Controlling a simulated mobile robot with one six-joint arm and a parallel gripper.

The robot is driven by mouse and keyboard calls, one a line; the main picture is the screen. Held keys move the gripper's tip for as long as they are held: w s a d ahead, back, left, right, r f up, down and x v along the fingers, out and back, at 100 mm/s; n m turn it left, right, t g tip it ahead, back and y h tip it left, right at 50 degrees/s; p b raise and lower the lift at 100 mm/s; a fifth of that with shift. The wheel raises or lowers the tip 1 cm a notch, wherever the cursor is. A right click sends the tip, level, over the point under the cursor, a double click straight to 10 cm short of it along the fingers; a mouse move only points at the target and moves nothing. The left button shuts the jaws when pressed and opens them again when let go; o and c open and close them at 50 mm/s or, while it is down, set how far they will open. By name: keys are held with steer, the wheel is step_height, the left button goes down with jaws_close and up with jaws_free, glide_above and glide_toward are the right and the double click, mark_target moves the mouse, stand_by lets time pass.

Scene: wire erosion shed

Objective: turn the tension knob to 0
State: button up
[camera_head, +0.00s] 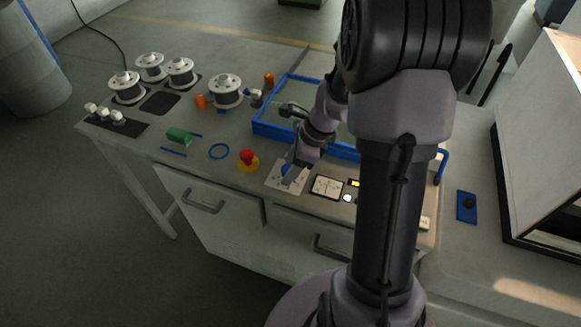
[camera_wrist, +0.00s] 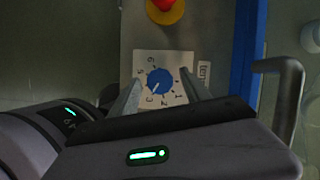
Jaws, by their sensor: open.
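The tension knob (camera_wrist: 160,80) is a round blue dial on a white square plate (camera_wrist: 142,60) with numbers around it. A short white mark on the knob points towards the 3. The knob also shows in the head view (camera_head: 287,170), partly hidden by my gripper. My gripper (camera_wrist: 160,77) is open, with one finger on each side of the knob. I see a gap between each finger and the knob; I cannot tell how high the fingertips are above the plate.
A red emergency button (camera_head: 247,156) on a yellow base sits left of the plate. A meter (camera_head: 326,187) is to its right. A blue-framed tray (camera_head: 268,130) lies behind. Spools (camera_head: 225,90) stand at the back left. A blue bent handle (camera_head: 441,165) rises at right.

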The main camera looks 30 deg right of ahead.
steer(key=shift+c, duration=0.4)
jaws_close()
